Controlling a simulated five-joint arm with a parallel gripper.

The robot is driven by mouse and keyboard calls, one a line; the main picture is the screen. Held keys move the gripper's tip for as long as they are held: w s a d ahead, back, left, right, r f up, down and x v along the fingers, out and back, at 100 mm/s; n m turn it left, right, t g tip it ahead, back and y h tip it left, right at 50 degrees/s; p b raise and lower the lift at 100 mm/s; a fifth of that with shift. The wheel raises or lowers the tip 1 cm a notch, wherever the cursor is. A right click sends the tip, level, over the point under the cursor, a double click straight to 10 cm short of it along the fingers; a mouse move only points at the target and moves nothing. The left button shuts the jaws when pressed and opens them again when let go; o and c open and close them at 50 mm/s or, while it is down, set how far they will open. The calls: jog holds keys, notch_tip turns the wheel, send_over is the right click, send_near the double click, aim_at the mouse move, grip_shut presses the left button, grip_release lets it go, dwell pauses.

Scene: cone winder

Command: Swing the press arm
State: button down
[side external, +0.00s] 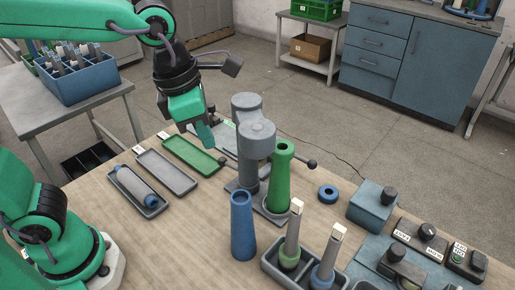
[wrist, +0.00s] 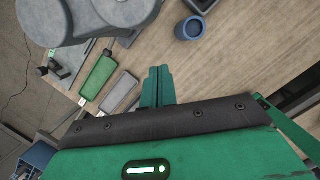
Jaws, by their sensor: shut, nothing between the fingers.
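The grey press (side external: 250,150) stands on a base plate near the middle of the bench, with a thick round-ended arm (side external: 256,135) at its top. A thin lever with a dark ball knob (side external: 310,163) sticks out to its right. A green cone (side external: 280,178) stands upright on the press base, beside the column. My gripper (side external: 205,140) is shut and empty, pointing down just left of the press, apart from it in the picture. In the wrist view my closed fingers (wrist: 159,84) show below the large grey press top (wrist: 85,20).
A blue cone (side external: 243,225) stands in front of the press; a rack with two spindles (side external: 300,265) is near it. Shallow trays (side external: 192,155) lie left, one holding a blue-grey roll (side external: 137,186). Control boxes (side external: 372,207) stand right. The bench front left is clear.

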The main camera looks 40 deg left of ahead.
jog(key=shift+w+d+f, duration=0.7)
jog(key=shift+w+f, duration=0.15)
jog(key=shift+w, duration=0.15)
jog(key=shift+w+d+f, duration=0.7)
jog(key=shift+w+f, duration=0.1)
jog(key=shift+w, duration=0.15)
jog(key=shift+w+d, duration=0.5)
jog(key=shift+d, duration=0.15)
jog(key=shift+s, duration=0.1)
send_near(245, 152)
jog(key=s, duration=0.1)
jog(key=s+a+r, duration=0.2)
jog(key=s, duration=0.1)
jog(key=shift+a+r, duration=0.1)
jog(key=shift+r, duration=0.05)
